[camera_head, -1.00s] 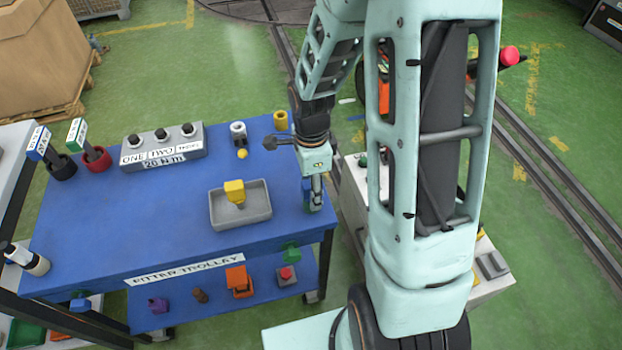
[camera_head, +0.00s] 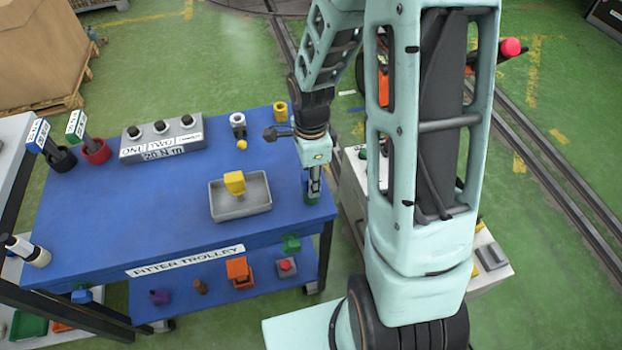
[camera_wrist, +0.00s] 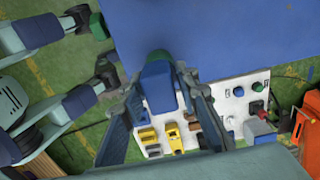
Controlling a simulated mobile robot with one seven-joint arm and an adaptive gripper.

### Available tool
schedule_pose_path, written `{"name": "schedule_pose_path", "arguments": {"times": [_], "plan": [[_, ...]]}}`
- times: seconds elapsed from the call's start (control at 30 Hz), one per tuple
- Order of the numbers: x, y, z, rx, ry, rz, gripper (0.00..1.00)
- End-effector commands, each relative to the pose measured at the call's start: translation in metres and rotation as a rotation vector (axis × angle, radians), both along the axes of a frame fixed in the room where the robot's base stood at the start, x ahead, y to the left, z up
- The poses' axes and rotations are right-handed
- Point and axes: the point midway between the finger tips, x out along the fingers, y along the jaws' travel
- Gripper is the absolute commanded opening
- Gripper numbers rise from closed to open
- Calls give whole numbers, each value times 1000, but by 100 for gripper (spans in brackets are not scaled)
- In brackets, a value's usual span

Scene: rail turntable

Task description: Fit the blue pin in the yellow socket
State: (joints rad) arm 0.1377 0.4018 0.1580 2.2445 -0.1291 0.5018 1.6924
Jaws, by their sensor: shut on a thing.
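My gripper (camera_head: 313,192) points down over the right end of the blue trolley top (camera_head: 140,225). In the wrist view, its two fingers (camera_wrist: 164,95) are shut on a blue block-like piece, the blue pin (camera_wrist: 160,88). A dark green shape shows just past the pin's far end. The pin is mostly hidden by the fingers in the head view. A yellow cup-like socket (camera_head: 280,111) stands at the trolley's back right edge, behind my gripper. I cannot see into it clearly. The wrist view does not clearly show this socket.
A grey tray (camera_head: 262,196) with a yellow piece (camera_head: 235,183) lies left of my gripper. A white holder (camera_head: 238,121) and small yellow ball (camera_head: 242,145) stand behind it. A grey three-knob box (camera_head: 160,139) is farther left. A white cabinet (camera_head: 352,195) stands right of the trolley.

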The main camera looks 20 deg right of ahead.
Motion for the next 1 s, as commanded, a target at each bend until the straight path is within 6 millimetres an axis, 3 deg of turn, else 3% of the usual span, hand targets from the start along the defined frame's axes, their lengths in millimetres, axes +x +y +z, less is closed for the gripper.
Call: {"name": "schedule_pose_path", "arguments": {"times": [1.0], "plan": [[0, 0, 12, 0, -1, -1, 0]]}}
